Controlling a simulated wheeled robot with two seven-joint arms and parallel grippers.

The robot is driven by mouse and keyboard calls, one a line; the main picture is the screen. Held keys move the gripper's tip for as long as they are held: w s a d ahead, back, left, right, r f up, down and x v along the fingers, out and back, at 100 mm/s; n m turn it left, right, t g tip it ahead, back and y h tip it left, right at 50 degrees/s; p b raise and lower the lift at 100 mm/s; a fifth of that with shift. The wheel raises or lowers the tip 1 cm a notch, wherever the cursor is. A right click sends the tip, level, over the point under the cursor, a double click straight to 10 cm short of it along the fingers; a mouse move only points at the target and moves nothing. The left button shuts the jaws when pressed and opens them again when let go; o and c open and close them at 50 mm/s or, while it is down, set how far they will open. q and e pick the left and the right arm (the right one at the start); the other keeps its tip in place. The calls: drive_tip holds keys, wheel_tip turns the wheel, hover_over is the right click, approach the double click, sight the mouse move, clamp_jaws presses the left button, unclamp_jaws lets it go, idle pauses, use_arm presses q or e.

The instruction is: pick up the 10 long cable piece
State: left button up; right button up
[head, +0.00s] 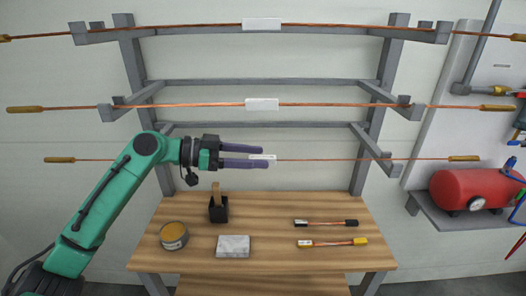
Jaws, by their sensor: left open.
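Three long copper cable pieces with brass-coloured ends and white labels lie across the grey rack: a top one (350,29), a middle one (340,104) and a low one (360,159). I cannot read the labels, so I cannot tell which is the 10. My left gripper (265,156) is open, its two dark fingers pointing right at the height of the low cable. That cable's white label (269,158) shows partly between the fingertips. The fingers hide part of the cable; I cannot tell whether they are around it or in front of it. My right gripper is not in view.
Below, a wooden table (280,265) holds a round tin (173,236), a black holder (218,210), a grey-white block (233,247) and two short cable pieces (325,223) (332,242). The rack's arms (385,160) stick out nearby. A red tank (470,190) stands right.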

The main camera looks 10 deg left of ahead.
use_arm(q)
drive_tip(key=shift+s, duration=0.15)
drive_tip(key=shift+c, duration=0.9)
drive_tip(key=shift+s+r, duration=0.1)
drive_tip(key=shift+s, duration=0.05)
clamp_jaws()
drive_tip(key=shift+a, duration=0.1)
